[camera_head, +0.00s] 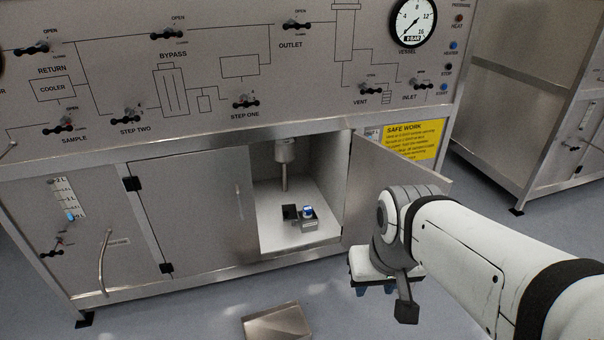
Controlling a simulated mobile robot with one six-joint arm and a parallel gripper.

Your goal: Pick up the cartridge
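A small blue-topped item (308,211), which may be the cartridge, sits upright in a grey block-like holder (310,225) on the cabinet floor. A dark square piece (290,212) stands just left of it. A pale cylinder (284,150) with a brownish rod below it hangs from the cabinet's top; I cannot tell whether this is the cartridge. My gripper (375,289) is outside the cabinet, to the right of and nearer than the holder, pointing down. Its two bluish fingertips show apart, with nothing seen between them. My arm hides part of the open door.
The cabinet's right door (395,170) stands open; the left door (190,212) is shut. A metal tray (278,325) lies on the floor in front. The valve panel (215,70) with handles is above. Another steel bench (520,90) stands at right.

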